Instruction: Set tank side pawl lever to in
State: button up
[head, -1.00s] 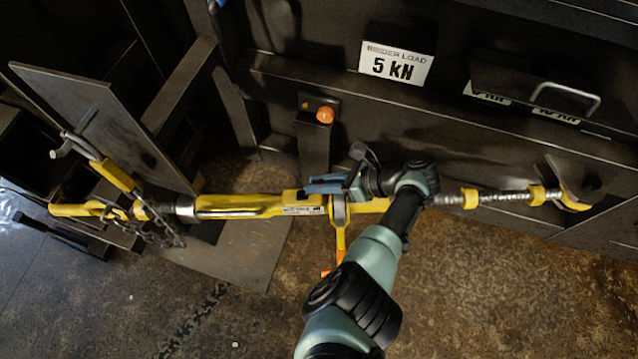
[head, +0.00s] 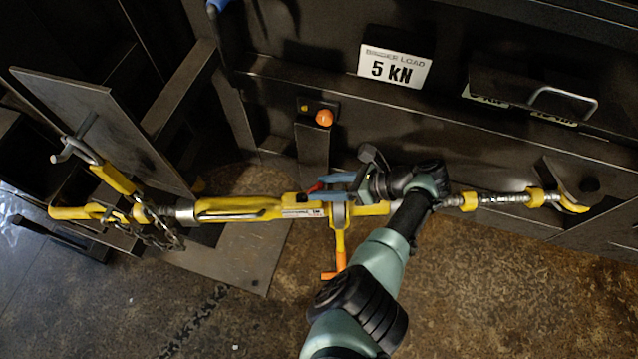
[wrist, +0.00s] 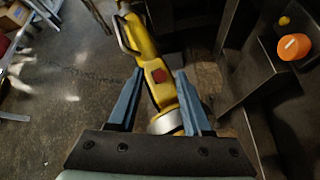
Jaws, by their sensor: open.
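The yellow ratchet load binder (head: 240,208) runs across the head view, with an orange-tipped handle (head: 333,274) hanging below its middle. A small red part, perhaps the tank side pawl lever (head: 316,187), shows on its upper side beside my gripper (head: 325,184). In the wrist view the red part (wrist: 159,75) sits on the yellow body between the blue fingertips of my gripper (wrist: 159,74). The fingers are apart and hold nothing. I cannot tell whether they touch the red part. My wrist hides part of the binder's middle.
A chain (head: 165,232) hangs at the binder's left end. A post with an orange knob (head: 324,118) stands close behind the binder. A dark wall with a 5 kN sign (head: 395,67) lies beyond. The floor in front is open.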

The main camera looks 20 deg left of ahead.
jog(key=v, duration=1.1)
jog(key=shift+p, duration=0.3)
jog(key=shift+d+r, duration=0.1)
